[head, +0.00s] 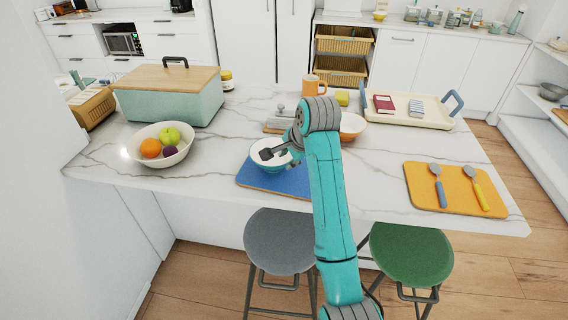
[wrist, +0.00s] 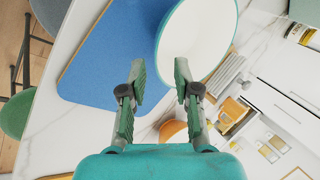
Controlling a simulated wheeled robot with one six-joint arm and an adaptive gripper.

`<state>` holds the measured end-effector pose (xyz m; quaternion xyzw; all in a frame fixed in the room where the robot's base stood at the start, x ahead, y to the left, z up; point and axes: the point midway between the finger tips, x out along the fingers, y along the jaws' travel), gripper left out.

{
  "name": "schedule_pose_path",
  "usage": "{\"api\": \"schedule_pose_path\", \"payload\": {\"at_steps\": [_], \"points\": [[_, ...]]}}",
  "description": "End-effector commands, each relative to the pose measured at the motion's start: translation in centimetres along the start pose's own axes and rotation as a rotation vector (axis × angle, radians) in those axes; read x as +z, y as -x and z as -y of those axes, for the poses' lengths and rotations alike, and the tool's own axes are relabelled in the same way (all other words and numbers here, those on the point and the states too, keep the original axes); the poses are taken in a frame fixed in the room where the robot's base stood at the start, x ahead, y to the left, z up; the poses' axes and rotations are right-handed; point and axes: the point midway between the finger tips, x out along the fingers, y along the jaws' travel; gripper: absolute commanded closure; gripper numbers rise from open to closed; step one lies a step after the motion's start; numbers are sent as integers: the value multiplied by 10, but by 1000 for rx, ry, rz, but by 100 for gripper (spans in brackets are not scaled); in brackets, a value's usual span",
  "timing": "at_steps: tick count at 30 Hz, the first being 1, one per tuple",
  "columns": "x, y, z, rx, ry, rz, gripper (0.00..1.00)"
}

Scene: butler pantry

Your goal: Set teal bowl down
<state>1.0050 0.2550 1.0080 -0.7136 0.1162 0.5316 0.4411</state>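The teal bowl (head: 257,165) has a white inside and a teal outside. In the head view it appears upright over the back part of the blue mat (head: 290,184); its underside is hidden. In the wrist view the bowl (wrist: 200,35) is at the top, overlapping the edge of the blue mat (wrist: 110,55). My gripper (head: 268,154) is at the bowl's right side. I see a clear gap and no firm grip.
A fruit bowl (head: 150,158) stands left, with a lidded teal box (head: 190,105) behind. An orange bowl (head: 352,128) is just behind my arm. A tray (head: 410,118) and an orange mat (head: 455,205) with spoons are right. Marble is clear between the mats.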

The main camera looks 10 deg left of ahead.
Motion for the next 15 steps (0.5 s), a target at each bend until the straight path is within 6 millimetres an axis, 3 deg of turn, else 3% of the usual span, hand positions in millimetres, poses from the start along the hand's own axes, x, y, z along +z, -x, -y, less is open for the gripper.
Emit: {"api": "schedule_pose_path", "payload": {"at_steps": [6,15], "points": [[-1,37,0,-2,0,-2,69],[0,52,0,1,0,0,69]]}}
